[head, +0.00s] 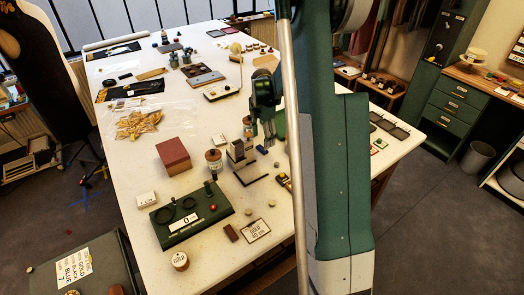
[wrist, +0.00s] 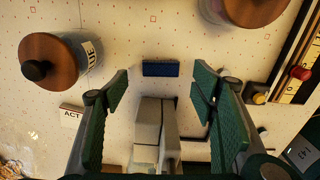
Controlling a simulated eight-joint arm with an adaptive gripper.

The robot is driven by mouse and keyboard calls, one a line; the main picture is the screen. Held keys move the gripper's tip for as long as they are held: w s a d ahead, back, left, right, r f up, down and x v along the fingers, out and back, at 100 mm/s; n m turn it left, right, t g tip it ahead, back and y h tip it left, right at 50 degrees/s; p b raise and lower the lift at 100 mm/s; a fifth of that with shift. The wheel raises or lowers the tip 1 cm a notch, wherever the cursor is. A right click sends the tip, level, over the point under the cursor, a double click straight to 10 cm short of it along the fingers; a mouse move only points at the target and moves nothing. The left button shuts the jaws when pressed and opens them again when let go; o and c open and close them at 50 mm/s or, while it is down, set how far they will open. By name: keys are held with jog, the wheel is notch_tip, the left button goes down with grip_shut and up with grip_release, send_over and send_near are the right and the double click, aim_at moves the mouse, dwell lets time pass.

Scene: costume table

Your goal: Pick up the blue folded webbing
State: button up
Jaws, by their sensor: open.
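The blue folded webbing (wrist: 161,69) is a small dark blue bar lying flat on the white table, ahead of my fingertips in the wrist view. It looks like the small blue piece (head: 262,149) just below my gripper in the head view. My gripper (wrist: 159,88) is open and empty, with its green-padded fingers to either side of the webbing's line. In the head view my gripper (head: 268,138) points down over the table. The gap between fingertips and webbing is hard to judge.
A grey block-like object (wrist: 153,118) stands between my fingers, close to the webbing. A labelled round spool (wrist: 50,62) is at left, another round wooden piece (wrist: 252,8) at top right.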

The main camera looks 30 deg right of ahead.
aim_at(262, 150)
jog(key=shift+f, duration=0.15)
jog(key=shift+d+f, duration=0.2)
jog(key=shift+f, duration=2.25)
jog(key=shift+s, duration=0.1)
jog(key=c, duration=0.9)
